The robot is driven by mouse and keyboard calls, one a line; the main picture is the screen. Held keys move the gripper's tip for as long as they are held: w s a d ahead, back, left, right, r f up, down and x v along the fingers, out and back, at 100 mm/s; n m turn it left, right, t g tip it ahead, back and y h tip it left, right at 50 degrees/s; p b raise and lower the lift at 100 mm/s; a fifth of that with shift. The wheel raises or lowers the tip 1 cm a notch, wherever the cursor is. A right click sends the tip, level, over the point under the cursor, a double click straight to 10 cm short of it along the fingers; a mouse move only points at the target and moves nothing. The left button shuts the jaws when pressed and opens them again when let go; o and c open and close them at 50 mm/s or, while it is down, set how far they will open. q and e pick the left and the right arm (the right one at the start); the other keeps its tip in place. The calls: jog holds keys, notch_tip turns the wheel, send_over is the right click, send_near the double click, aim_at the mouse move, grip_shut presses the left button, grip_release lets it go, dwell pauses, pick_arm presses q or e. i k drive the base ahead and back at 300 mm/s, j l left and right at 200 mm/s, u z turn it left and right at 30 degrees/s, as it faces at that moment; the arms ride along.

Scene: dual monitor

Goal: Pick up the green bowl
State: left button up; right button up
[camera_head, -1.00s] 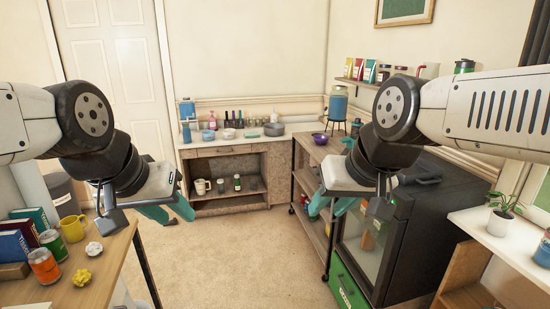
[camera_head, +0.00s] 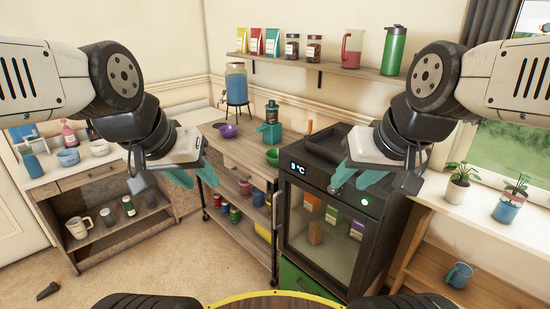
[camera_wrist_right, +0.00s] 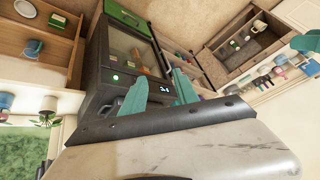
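The green bowl (camera_head: 273,157) sits on the wooden top of the trolley (camera_head: 236,150), beside the black glass-door cooler. My left gripper (camera_head: 194,173) is open and empty, in the air in front of the trolley, to the left of the bowl and nearer to me. My right gripper (camera_head: 356,178) is open and empty, in front of the cooler, to the right of the bowl. The right wrist view shows its two teal fingers (camera_wrist_right: 160,92) apart with nothing between them. I cannot make out the bowl in that view.
A purple bowl (camera_head: 228,131), a teal appliance (camera_head: 270,131) and a drink dispenser (camera_head: 236,86) share the trolley top. The black cooler (camera_head: 325,215) stands right of it. A wall shelf (camera_head: 310,66) hangs above. Open floor (camera_head: 160,270) lies in front.

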aim_at(273, 156)
jog(key=i+j+u, duration=0.1)
jog(key=i, duration=0.7)
jog(key=i+j+u, duration=0.1)
jog(key=i, duration=0.7)
jog(key=j, duration=0.1)
